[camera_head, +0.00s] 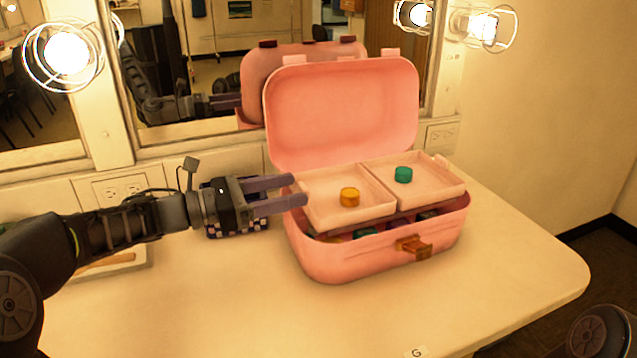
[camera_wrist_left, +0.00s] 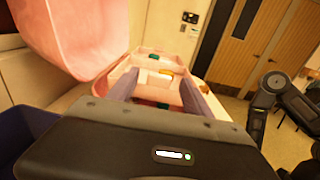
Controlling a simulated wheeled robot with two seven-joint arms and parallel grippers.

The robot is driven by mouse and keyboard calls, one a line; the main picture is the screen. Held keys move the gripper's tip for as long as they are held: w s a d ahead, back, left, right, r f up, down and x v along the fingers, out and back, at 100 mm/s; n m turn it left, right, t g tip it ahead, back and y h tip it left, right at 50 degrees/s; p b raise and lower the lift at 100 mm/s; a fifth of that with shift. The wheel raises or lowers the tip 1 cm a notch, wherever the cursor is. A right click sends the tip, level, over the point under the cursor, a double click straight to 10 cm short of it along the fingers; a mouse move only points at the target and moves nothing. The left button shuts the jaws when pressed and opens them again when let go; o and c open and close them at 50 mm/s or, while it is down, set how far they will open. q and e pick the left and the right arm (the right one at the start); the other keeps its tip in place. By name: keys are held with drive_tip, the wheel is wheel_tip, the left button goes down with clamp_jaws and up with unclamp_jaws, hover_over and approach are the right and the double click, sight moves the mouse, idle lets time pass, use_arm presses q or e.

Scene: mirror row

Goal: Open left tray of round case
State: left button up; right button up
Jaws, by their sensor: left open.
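The pink round case (camera_head: 370,250) stands on the counter with its lid (camera_head: 345,110) raised. Its left tray (camera_head: 322,208) holds a yellow round piece (camera_head: 349,197). Its right tray (camera_head: 435,186) holds a green round piece (camera_head: 403,174). Both trays sit above the case body, and dark and green items show in the gap below them. My left gripper (camera_head: 298,190) is open at the left edge of the left tray. In the left wrist view its fingers (camera_wrist_left: 162,92) stand apart on either side of the tray's near end; contact is unclear. My right gripper is not in view.
A mirror (camera_head: 205,60) behind the counter reflects the case and my arm. Lit bulbs (camera_head: 66,54) flank it. A dark checkered object (camera_head: 235,222) is beneath my left gripper. A shallow tray (camera_head: 115,265) lies at left.

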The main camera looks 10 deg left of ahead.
sight(306, 187)
use_arm(q)
drive_tip(key=x, duration=0.6)
drive_tip(key=shift+w+d, duration=0.15)
drive_tip(key=shift+d, duration=0.15)
drive_tip(key=shift+c, duration=0.6)
clamp_jaws()
idle(0.5)
